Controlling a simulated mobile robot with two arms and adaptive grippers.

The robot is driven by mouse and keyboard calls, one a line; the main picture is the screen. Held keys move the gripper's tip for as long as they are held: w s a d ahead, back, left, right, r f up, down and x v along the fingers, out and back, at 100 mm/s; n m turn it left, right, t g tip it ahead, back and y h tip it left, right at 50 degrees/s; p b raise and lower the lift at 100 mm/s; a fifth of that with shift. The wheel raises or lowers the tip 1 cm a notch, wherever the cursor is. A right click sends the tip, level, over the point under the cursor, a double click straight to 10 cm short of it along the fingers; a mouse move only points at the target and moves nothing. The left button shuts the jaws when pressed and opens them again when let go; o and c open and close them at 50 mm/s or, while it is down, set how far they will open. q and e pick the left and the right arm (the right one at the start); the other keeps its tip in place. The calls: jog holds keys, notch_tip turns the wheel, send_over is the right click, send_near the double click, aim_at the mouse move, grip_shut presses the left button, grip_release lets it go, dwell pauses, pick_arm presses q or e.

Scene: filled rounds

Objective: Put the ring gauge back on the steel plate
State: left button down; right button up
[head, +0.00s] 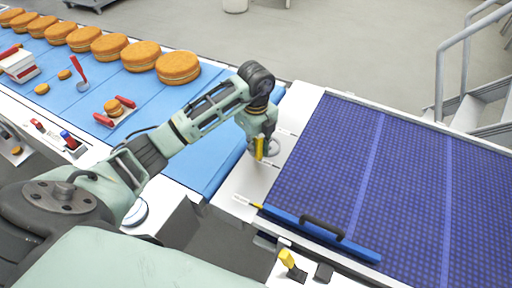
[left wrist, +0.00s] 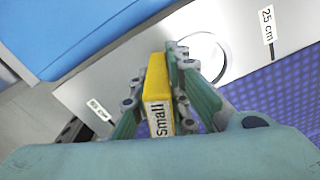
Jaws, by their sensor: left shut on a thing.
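My left gripper (head: 262,158) is over the steel plate (head: 237,185) between the two belts. It is shut on the yellow handle of the ring gauge (head: 259,149), which reads "Small" in the left wrist view (left wrist: 157,90). The gauge's thin ring (left wrist: 222,48) sticks out past the fingers over the bare steel plate (left wrist: 285,15). I cannot tell whether the ring touches the plate or hangs just above it. My right gripper is not in view.
A blue belt (head: 215,115) with several breaded rounds (head: 178,67) lies to the left. A blue mesh belt (head: 410,180) lies to the right, with a blue bar with a black handle (head: 320,235) at its near edge. A "25 cm" label (left wrist: 267,27) marks the plate.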

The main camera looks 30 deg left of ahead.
pick_arm(q)
notch_tip(320, 180, down, 2)
jog(key=shift+a+f, duration=0.1)
jog(key=shift+f, duration=0.1)
jog(key=c, duration=1.7)
grip_release()
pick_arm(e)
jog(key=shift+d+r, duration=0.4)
